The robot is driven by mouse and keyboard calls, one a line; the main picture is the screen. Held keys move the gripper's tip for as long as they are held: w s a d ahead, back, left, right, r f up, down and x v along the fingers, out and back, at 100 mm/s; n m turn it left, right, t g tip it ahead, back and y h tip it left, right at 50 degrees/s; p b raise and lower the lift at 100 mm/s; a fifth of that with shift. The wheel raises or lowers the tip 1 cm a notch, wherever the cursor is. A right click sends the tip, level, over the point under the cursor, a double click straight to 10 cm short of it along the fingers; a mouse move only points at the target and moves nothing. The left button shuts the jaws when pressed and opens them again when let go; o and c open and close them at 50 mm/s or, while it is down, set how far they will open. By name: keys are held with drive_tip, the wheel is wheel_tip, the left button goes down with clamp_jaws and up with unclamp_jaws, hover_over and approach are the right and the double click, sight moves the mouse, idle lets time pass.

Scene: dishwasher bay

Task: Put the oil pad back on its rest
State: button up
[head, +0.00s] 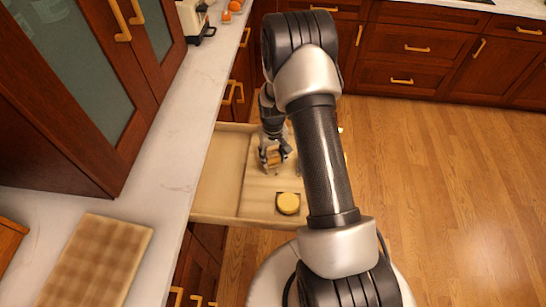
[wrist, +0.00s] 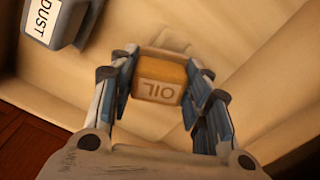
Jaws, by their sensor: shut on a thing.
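The oil pad (wrist: 160,80) is a small tan-orange block with "OIL" on its pale face, upside down in the wrist view. My gripper (wrist: 163,70) is shut on it, with a finger on each side. In the head view my gripper (head: 273,160) is over the open drawer (head: 222,175), with a bit of the pad showing between the fingers. The wrist view shows pale drawer surfaces around and beyond the pad; I cannot tell whether the pad touches them. No rest can be made out for certain.
A grey thing labelled "DUST" (wrist: 45,20) is close by at the upper left of the wrist view. The drawer's left section is empty. A pale counter (head: 165,160) runs along the left.

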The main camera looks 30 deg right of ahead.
drive_tip(key=shift+f, duration=0.2)
drive_tip(key=o, duration=0.6)
drive_tip(key=shift+f, duration=0.15)
drive_tip(key=shift+c, duration=0.2)
drive_tip(key=o, duration=0.5)
drive_tip(key=shift+c, duration=0.2)
